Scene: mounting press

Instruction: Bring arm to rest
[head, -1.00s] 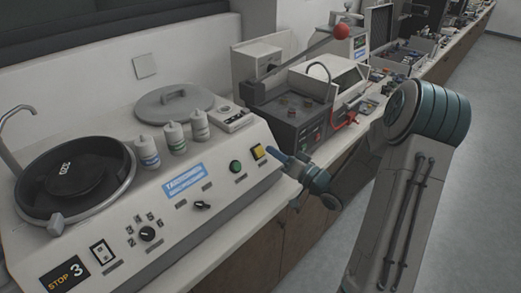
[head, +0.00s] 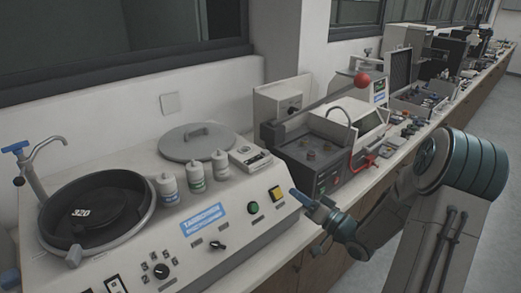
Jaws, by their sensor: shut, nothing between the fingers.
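My gripper (head: 297,194) shows in the head view at the end of my arm, which reaches in from the right. Its blue fingers are shut with nothing held. The fingertips point left toward the front panel of the grinding machine (head: 150,225), close to the yellow button (head: 275,193). I cannot tell whether they touch it. A green button (head: 253,208) sits just left of the yellow one. The gripper body hangs off the front edge of the bench.
A black-framed press unit (head: 315,165) with a red-knobbed lever (head: 362,80) stands behind my gripper. Several bottles (head: 195,178) and a grey lid (head: 197,142) rest on the machine. More equipment lines the bench (head: 440,130) to the back right. The floor at right is clear.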

